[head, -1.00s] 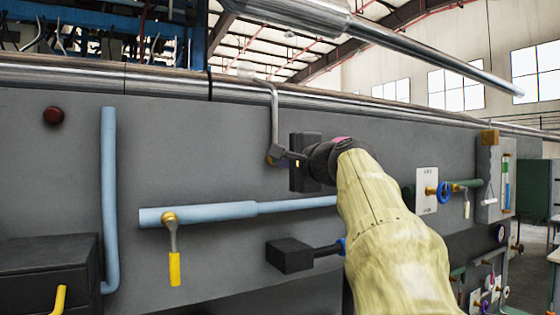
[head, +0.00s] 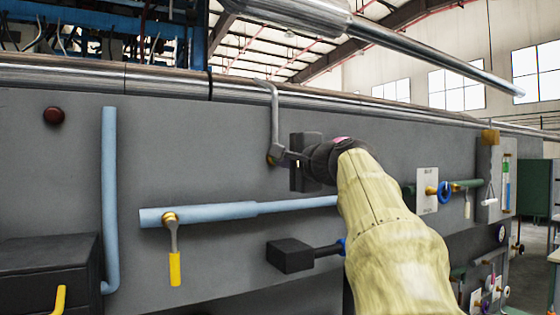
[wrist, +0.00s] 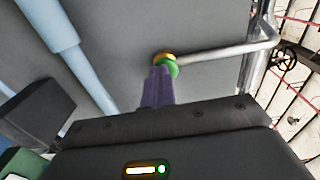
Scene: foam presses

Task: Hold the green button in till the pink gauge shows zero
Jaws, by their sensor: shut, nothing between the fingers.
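The green button (wrist: 172,68) shows in the wrist view at the tip of my gripper, beside a gold collar on the grey panel. My gripper (wrist: 159,70) has its purple fingers together and empty, pointing at the button. The tips overlap the button's lower left edge; I cannot tell whether they press it. In the head view my gripper (head: 290,157) is mostly hidden behind my wrist, near the panel, and the button cannot be made out.
A bent grey pipe (wrist: 215,52) runs right from beside the button. Light blue pipes (head: 109,200) and a yellow-handled lever (head: 174,266) are on the panel to the left. A black box (head: 289,256) juts out below my wrist. A blue valve wheel (head: 445,192) is at right.

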